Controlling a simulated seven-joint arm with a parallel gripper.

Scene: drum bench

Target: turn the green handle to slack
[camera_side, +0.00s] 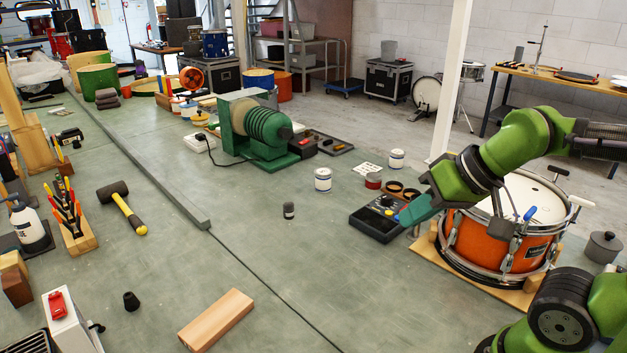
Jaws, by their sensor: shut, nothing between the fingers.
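An orange drum (476,232) with a white head and metal rims stands on a wooden base (447,262) at the right. A blue handle (530,213) stands up at its near rim. A black handle (558,171) is at the far rim and a pale one (582,202) at the right. I cannot make out a green handle; my arm covers the drum's left and far-left rim. My gripper (505,230), grey and small in view, points down at the drum's near rim, just left of the blue handle. It is shut and empty; contact cannot be told.
A dark device with a screen (377,222) lies left of the drum. A lidded grey pot (603,246) stands to its right. White cans (323,180), a green machine (255,130) and a mallet (122,207) are farther left. The middle bench is mostly clear.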

